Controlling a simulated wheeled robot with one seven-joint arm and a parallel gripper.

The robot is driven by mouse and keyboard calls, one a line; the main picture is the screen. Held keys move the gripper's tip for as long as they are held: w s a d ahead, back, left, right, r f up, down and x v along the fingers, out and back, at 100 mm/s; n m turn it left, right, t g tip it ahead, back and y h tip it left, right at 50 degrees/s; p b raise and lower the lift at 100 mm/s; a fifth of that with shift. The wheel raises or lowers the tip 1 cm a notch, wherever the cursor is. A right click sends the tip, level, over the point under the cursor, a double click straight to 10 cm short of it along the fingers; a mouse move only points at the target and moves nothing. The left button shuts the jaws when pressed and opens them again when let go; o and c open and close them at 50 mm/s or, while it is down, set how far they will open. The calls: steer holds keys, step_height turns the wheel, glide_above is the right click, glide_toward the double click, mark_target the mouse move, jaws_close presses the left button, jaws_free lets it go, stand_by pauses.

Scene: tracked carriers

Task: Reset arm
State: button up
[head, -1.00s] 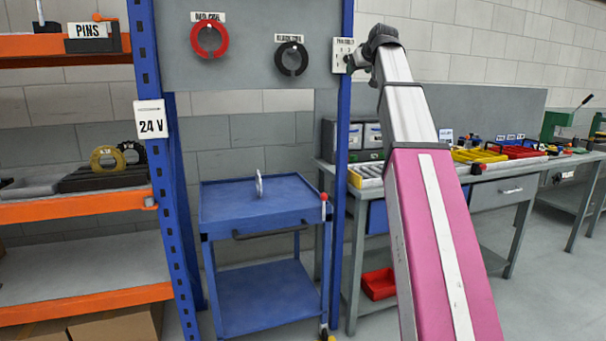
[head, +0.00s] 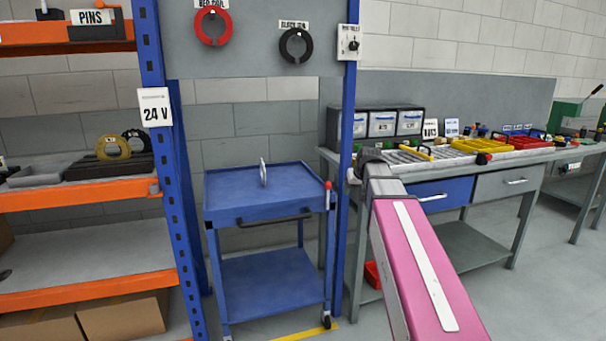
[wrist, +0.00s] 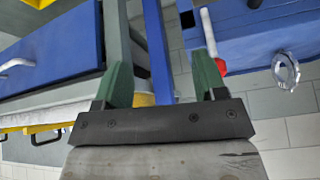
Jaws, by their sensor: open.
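My arm reaches forward from the lower right of the head view, with its pink link in front of the workbench. Its end, near the blue post, is small there and its fingers cannot be made out. In the wrist view my gripper (wrist: 163,88) shows two green fingers set wide apart, with nothing held between them. The blue post shows beyond the gap. The blue cart (head: 235,192) stands left of my arm's end, with a pale ring-like piece (head: 263,172) upright on its top. That piece also shows in the wrist view (wrist: 286,70), apart from my fingers.
The blue post (head: 347,150) stands close to my arm's end. The grey workbench (head: 485,185) on the right carries trays and drawer boxes. Orange shelving (head: 90,192) stands at left. A red coil (head: 212,40) and a black coil (head: 284,47) hang on the panel above the cart.

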steer(key=s+f+g, duration=0.3)
steer(key=s+f, duration=0.9)
steer(key=f, duration=0.3)
steer(key=s+f+m+g+h, duration=0.1)
steer(key=s+f+g, duration=0.1)
steer(key=s+f, duration=1)
step_height(320, 180, down, 3)
steer(key=shift+a+r+m+g, duration=0.1)
steer(key=shift+a+m+g, duration=0.2)
steer(key=shift+a+g, duration=0.1)
steer(key=shift+s, duration=0.1)
